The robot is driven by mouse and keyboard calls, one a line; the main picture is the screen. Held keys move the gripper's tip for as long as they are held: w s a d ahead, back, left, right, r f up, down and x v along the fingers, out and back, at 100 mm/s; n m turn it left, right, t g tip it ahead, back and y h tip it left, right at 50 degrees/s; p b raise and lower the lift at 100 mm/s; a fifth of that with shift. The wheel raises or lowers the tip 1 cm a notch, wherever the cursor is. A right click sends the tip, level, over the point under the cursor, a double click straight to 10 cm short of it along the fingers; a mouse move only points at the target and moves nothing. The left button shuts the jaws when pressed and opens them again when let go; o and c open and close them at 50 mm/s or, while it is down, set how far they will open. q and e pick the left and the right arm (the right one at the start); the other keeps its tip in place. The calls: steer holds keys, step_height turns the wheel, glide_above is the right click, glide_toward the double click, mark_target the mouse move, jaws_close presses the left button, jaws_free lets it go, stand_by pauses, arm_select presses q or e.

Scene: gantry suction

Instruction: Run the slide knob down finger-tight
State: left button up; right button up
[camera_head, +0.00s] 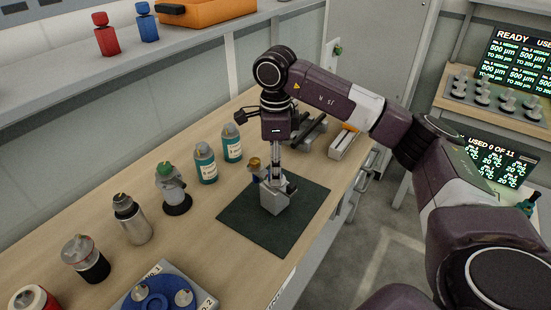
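My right arm comes in from the right, and its gripper (277,172) points straight down at a small grey metal fixture (274,202). The fixture stands on a dark green mat (255,231) on the wooden bench. A small brass-coloured knob (254,162) shows at the fixture's upper left, beside the gripper. The fingertips are at the top of the fixture; they are too small and partly hidden to tell whether they are open or shut, or touching the knob. I cannot tell for sure which part is the slide knob. My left gripper is not in view.
Several bottles stand left of the mat, including two teal-labelled ones (205,164) and a steel one (132,222). A blue round holder (160,297) sits at the front. Dark metal tools (310,132) lie behind my gripper. The mat's front is clear.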

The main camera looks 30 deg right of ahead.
step_height(320, 180, up, 12)
stand_by(0.5)
stand_by(0.4)
